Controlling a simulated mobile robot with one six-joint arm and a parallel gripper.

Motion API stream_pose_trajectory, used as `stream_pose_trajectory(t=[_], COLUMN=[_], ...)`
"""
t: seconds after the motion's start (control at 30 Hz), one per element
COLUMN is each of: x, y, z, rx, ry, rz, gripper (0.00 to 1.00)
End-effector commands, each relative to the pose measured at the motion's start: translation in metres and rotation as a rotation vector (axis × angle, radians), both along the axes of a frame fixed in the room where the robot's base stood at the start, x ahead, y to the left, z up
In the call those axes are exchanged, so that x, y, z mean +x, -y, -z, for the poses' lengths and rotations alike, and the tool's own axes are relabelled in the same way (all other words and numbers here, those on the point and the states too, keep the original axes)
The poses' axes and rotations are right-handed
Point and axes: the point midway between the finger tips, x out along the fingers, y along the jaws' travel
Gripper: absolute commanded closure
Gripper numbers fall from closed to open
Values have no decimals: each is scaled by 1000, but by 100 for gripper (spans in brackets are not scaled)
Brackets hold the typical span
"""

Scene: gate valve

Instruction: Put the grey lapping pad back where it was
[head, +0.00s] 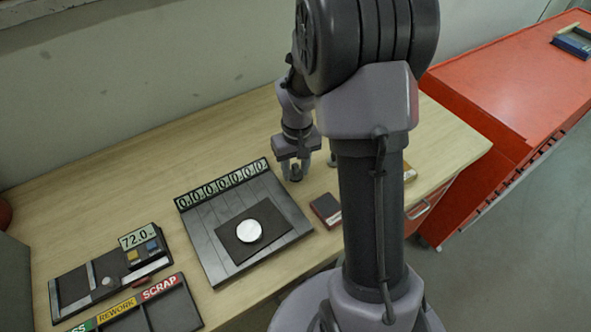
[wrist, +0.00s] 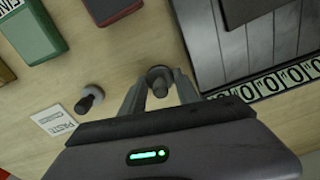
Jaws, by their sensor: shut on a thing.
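My gripper (wrist: 157,92) is shut on a small round grey piece with a stub, which looks like the grey lapping pad (wrist: 158,74). In the head view my gripper (head: 295,175) points down close over the wooden bench, right of the numbered end of the dark slatted board (head: 205,243). I cannot tell whether the pad touches the bench. A similar dark knobbed piece (wrist: 89,98) stands apart on the bench, left of my gripper in the wrist view, near a small white printed card (wrist: 54,117).
A dark red box (head: 325,210) and a green box (wrist: 31,30) stand nearby. A white disc (head: 249,231) lies on a dark mat on the board. Trays marked REWORK and SCRAP (head: 170,311) are at lower left. Bare bench lies behind the board.

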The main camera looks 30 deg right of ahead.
Motion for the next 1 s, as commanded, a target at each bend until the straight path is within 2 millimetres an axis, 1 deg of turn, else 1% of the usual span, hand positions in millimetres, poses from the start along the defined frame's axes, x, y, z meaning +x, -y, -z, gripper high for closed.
stream_pose_trajectory(t=[0.17, 0.2, 0.27, 0.3, 0.57, 0.63, 0.67, 0.73, 0.9, 1.0], x=[0, 0, 0, 0, 0, 0, 0, 0, 0, -1], y=[0, 0, 0, 0, 0, 0, 0, 1, 2, 2], z=[5, 3, 3, 3, 2, -5, -10, -28, -79, -102], rx=[0, 0, 0, 0, 0, 0, 0, 0, -1, 0], ry=[0, 0, 0, 0, 0, 1, 2, 3, 4, 3], rz=[0, 0, 0, 0, 0, 0, 1, 1, 1, 0], gripper=[100, 55, 43, 41, 41, 41, 41, 41, 41, 41])
